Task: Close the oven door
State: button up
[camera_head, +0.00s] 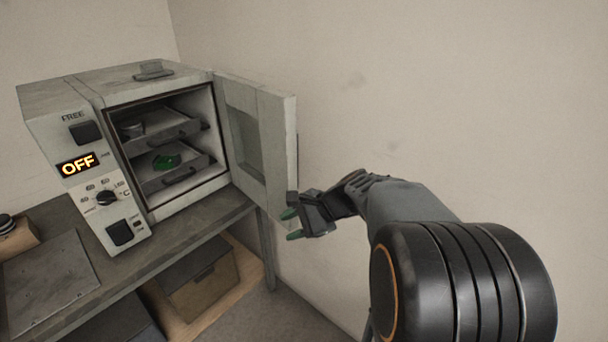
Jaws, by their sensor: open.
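The oven (167,72) is a grey-white box standing on a bench at the left, with a control panel reading OFF. Its door (276,135) is hinged at the oven's right side and stands wide open, swung out toward me. Inside the oven are two shelves or trays, with a green item (166,161) on the lower one. My gripper (291,225) is open and empty, at the lower outer edge of the door. Its green-tipped fingers point left. I cannot tell whether the gripper touches the door.
The bench (190,228) carries the oven, a flat grey plate (48,283) and a small dark-topped object (12,232). A box (205,285) sits on a wooden shelf below. A bare wall (440,90) stands behind the door and arm.

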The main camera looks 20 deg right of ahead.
jog(key=w+d+r+m+t+b, duration=0.1)
jog(key=w+d+m+t, duration=0.35)
jog(key=d+m, duration=0.35)
jog(key=w+d+r+m+t+b, duration=0.1)
jog(key=w+d+m+t, duration=0.4)
jog(key=d, duration=0.4)
jog(key=r+x, duration=0.1)
jog(key=x, duration=1)
jog(key=shift+w+a+f+m+t+p, duration=0.3)
jog(key=shift+w+f+t+p, duration=0.05)
jog(key=shift+t, duration=0.1)
jog(key=shift+c, duration=0.3)
grip_shut()
